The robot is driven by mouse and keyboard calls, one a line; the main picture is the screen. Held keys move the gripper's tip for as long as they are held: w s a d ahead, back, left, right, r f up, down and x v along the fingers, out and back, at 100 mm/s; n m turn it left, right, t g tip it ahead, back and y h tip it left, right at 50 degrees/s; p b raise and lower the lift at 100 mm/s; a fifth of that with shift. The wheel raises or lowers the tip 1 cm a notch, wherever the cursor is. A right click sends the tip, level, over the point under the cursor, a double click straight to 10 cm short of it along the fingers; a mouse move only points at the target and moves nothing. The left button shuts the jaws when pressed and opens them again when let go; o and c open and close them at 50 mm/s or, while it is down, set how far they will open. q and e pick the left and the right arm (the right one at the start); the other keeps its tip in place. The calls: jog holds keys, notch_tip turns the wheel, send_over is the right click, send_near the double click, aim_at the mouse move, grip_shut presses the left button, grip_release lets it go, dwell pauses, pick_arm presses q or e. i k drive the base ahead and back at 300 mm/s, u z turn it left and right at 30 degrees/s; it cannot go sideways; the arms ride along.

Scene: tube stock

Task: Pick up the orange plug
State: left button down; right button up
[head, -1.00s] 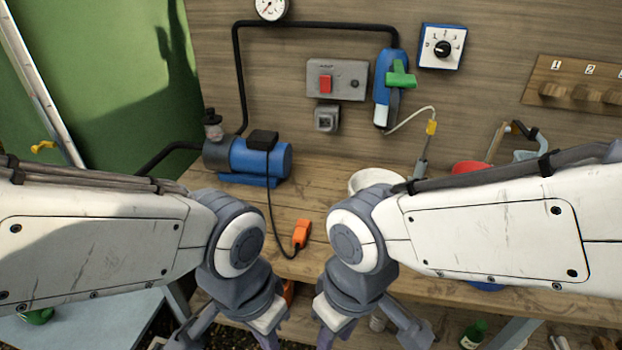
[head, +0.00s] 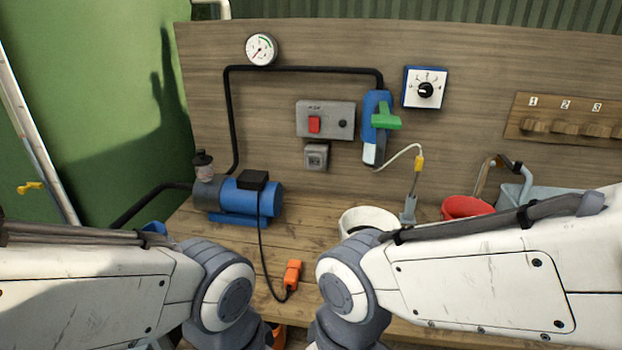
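The orange plug (head: 292,274) lies on the wooden workbench, between my two arms and near the front edge. A black cord (head: 263,253) runs from it up to the black box on the blue pump (head: 245,199). Nothing is touching the plug. Both my forearms reach in from the sides, with their wrist joints left and right of the plug. Both grippers are below the bottom edge of the picture, so their fingers are hidden.
A grey socket (head: 316,157) sits on the back panel under a box with a red switch (head: 315,124). A white bucket (head: 368,220) and a red bowl (head: 466,207) stand on the bench (head: 325,258) to the right. The bench around the plug is clear.

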aim_at(294, 268)
jog(key=u, duration=3.1)
jog(key=i, duration=0.7)
jog(key=z, duration=2.55)
